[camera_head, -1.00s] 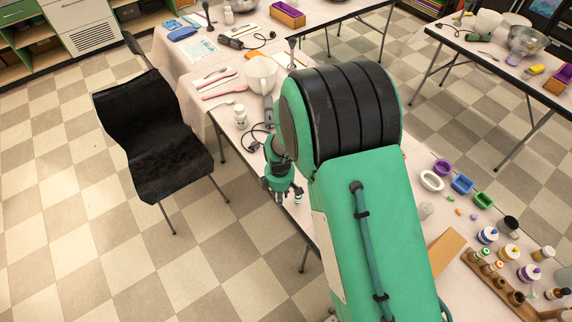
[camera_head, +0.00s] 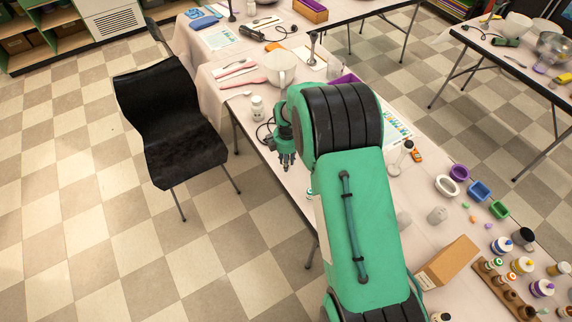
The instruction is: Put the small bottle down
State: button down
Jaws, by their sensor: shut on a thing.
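My gripper (camera_head: 287,164) points down at the left edge of the long table (camera_head: 280,187), left of my green arm. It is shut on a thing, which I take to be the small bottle. The fingers hide most of it, and its shape and tilt are too small to tell. I cannot tell whether it touches the table. A white bottle (camera_head: 257,109) stands upright on the table, beyond and left of the gripper. A tiny light-coloured item (camera_head: 309,193) shows at the table edge, nearer than the gripper and partly behind my arm.
A white pitcher (camera_head: 281,70) stands beyond my arm. A dark cable (camera_head: 264,131) lies beside the gripper. A black chair (camera_head: 170,110) stands left of the table. On the right are a cardboard box (camera_head: 447,263), soap moulds (camera_head: 480,190) and several bottles. My arm covers the table's middle.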

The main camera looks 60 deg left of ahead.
jog(key=shift+w+a, duration=0.35)
jog(key=shift+a, duration=0.35)
jog(key=shift+f, duration=0.1)
jog(key=shift+f, duration=1.7)
jog(key=shift+f+b, duration=0.2)
jog(key=shift+b, duration=0.15)
jog(key=c, duration=1.4)
grip_release()
jog(key=shift+c, duration=0.2)
jog(key=shift+r, duration=0.15)
notch_tip(320, 180, up, 12)
jog(key=shift+r+p, duration=0.1)
jog(key=shift+p, duration=0.55)
